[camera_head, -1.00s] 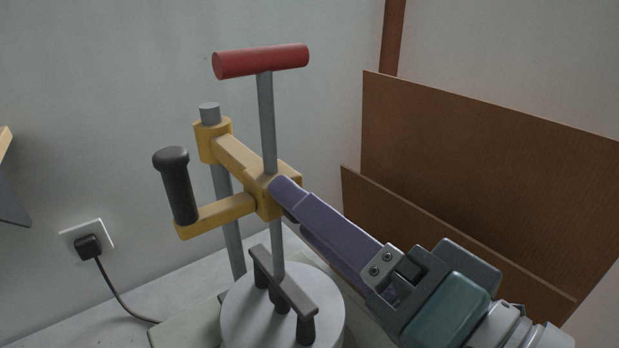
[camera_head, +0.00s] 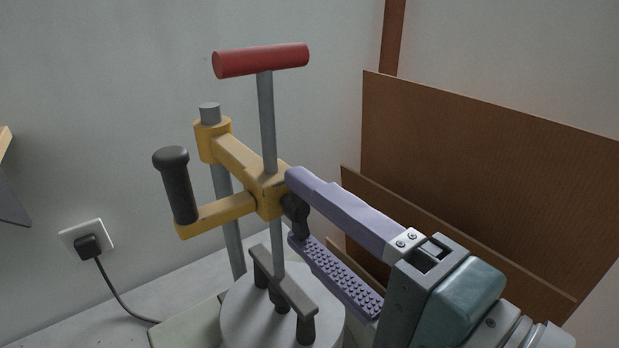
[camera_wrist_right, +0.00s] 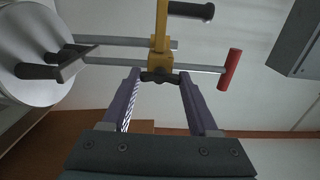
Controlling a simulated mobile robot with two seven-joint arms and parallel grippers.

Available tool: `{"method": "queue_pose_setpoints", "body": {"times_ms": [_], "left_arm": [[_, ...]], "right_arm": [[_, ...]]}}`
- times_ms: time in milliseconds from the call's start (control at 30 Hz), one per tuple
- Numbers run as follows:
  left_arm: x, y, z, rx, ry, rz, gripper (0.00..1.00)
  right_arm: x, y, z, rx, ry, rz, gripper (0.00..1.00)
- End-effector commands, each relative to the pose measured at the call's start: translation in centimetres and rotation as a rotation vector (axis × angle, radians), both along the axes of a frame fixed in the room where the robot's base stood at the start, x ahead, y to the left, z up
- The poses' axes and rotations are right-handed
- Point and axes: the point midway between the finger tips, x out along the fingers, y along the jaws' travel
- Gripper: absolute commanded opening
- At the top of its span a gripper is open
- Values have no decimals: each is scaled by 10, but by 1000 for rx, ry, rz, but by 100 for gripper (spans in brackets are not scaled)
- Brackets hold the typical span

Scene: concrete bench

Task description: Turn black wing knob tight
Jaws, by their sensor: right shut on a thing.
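The black wing knob (camera_head: 296,214) sits on the right side of the yellow clamp block (camera_head: 270,196), by the grey vertical rod. My right gripper (camera_head: 293,208) comes in from the lower right with its two purple fingers, one above and one below the knob. It is shut on the knob. In the right wrist view the wing knob (camera_wrist_right: 158,77) spans between the two fingertips (camera_wrist_right: 160,78), its wings toward them. The fingers partly hide the knob in the head view. My left gripper is not in view.
A red T-handle (camera_head: 262,60) tops the rod. A black-gripped crank handle (camera_head: 175,185) stands at left. A dark three-legged bar (camera_head: 282,285) sits on a pale round drum (camera_head: 240,318). Brown boards (camera_head: 480,170) lean behind my right arm. A plug (camera_head: 88,246) trails a cord.

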Motion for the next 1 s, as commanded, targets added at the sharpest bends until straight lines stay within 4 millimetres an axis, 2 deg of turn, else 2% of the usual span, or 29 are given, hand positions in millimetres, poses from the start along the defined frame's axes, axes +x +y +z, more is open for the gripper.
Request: {"method": "queue_pose_setpoints", "body": {"times_ms": [267, 300, 533, 833, 1000], "left_arm": [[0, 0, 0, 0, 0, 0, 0], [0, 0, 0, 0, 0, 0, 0], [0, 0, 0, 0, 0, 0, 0], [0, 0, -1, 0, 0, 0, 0], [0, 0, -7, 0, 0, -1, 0]], "right_arm": [[0, 0, 0, 5, 3, 0, 4], [0, 0, 0, 5, 3, 0, 62], [0, 0, 0, 4, 2, 0, 88], [-2, -1, 0, 2, 1, 0, 90], [-20, -14, -3, 0, 3, 1, 90]]}}
